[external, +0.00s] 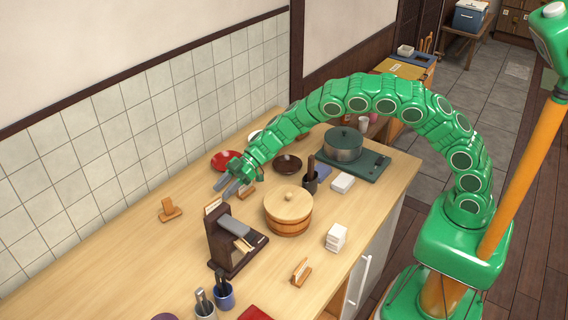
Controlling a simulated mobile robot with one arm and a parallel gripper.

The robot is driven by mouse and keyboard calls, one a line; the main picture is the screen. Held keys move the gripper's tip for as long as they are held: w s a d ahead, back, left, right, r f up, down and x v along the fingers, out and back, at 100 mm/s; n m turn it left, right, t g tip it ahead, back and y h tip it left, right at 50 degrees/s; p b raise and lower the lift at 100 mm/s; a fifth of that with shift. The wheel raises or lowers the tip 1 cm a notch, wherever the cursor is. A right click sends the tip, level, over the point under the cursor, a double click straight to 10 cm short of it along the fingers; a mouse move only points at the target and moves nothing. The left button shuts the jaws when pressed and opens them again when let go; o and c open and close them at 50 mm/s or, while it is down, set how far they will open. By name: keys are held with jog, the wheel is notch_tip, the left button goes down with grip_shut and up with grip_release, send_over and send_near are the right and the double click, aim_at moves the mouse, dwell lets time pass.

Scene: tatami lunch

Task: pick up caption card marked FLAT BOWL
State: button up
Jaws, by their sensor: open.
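My gripper (223,191) is open and looks empty, its two grey fingers pointing down and left over the counter, above the dark stand. Small wooden card holders stand on the counter: one at the left (170,210), one close to my gripper (246,193), and one with a pale card at the front (300,271). A pale card (212,204) also shows at the top of the dark stand (228,240), just below my fingers. No lettering is readable, so I cannot tell which card is marked FLAT BOWL.
A wooden lidded tub (289,212), a white stack (336,238) and cups with utensils (223,294) stand on the counter. Red (228,160) and dark brown (288,164) lidded bowls and a pot (343,145) are farther back. The counter's left part is clear.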

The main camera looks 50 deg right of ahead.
aim_at(214, 201)
jog(key=x, duration=0.4)
jog(key=shift+s+f, duration=0.15)
jog(key=shift+s, duration=0.05)
grip_shut()
